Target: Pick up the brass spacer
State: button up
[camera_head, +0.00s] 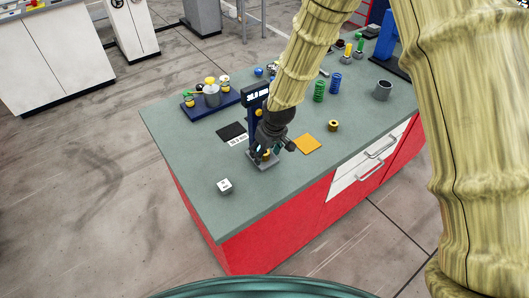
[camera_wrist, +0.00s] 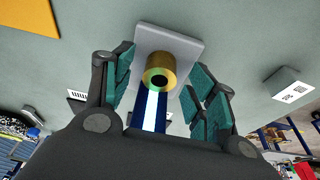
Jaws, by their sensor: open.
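A brass-coloured ring-shaped piece, which looks like the brass spacer (camera_wrist: 160,72), stands on a pale grey plate (camera_wrist: 191,44) in the wrist view; its end shows a green ring around a hole. My gripper (camera_wrist: 164,88) is open, with one teal-padded finger on each side of the piece and gaps on both sides. In the head view my gripper (camera_head: 270,150) is low over the foot of a dark blue stand with a lit display (camera_head: 257,97), hiding most of the piece there. A second brass-coloured piece (camera_head: 333,126) stands on the bench beyond the orange mat.
On the green-grey bench top (camera_head: 190,155) are an orange mat (camera_head: 308,144), a black mat (camera_head: 231,131), a small white block (camera_head: 225,186), a blue tray with jars (camera_head: 213,99), springs (camera_head: 319,91) and a grey cup (camera_head: 383,90). The near left bench top is mostly clear.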

jog(key=shift+f, duration=0.15)
jog(key=shift+c, duration=0.5)
grip_shut()
